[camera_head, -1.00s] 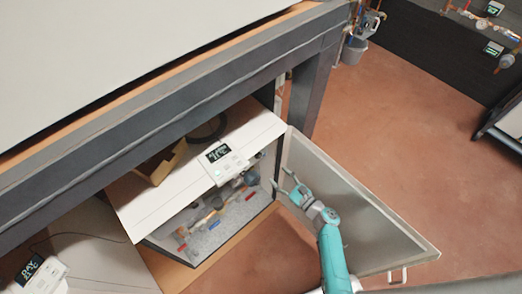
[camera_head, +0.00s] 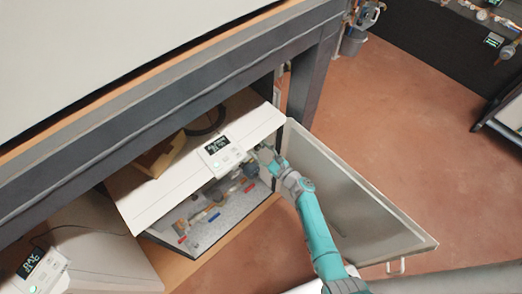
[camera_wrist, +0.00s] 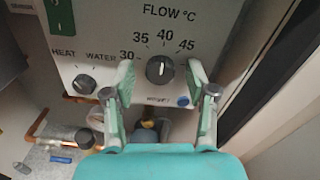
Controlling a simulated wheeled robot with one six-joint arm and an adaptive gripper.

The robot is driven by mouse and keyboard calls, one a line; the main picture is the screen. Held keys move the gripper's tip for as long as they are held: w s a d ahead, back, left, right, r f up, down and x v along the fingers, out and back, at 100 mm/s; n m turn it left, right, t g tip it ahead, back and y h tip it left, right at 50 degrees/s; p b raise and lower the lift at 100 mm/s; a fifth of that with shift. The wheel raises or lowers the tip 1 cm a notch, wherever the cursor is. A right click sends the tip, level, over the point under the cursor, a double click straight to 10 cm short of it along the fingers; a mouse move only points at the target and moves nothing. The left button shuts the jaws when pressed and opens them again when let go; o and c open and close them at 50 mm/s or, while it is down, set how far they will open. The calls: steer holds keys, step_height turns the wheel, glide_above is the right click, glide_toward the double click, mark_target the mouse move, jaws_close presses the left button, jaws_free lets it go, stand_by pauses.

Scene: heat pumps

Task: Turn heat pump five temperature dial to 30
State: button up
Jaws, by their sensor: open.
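The temperature dial (camera_wrist: 160,69) is a dark round knob under the "FLOW °C" label on a white panel, with 30, 35, 40 and 45 around it. Its pale mark points roughly up, near 40. My gripper (camera_wrist: 160,78) is open, with one teal finger on each side of the dial and visible gaps between. I cannot tell how far the fingertips are from the panel. In the head view my gripper (camera_head: 265,153) is at the right front of the white heat pump (camera_head: 150,200); the dial is hidden there.
A heat/water knob (camera_wrist: 84,84) is left of the dial. Pipes and a valve (camera_wrist: 86,138) lie below. The open cabinet door (camera_head: 350,200) stands right of my arm. A controller with a display (camera_head: 222,156) sits on the heat pump. A dark table frame (camera_head: 180,115) runs above.

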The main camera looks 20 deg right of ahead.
jaws_close()
steer(key=shift+n, duration=0.4)
steer(key=n, duration=0.2)
steer(key=shift+n, duration=0.4)
steer(key=n, duration=0.4)
steer(key=shift+n, duration=0.3)
steer(key=n, duration=0.4)
steer(key=shift+f+n, duration=0.1)
steer(key=shift+n, duration=1.7)
steer(key=shift+a, duration=0.1)
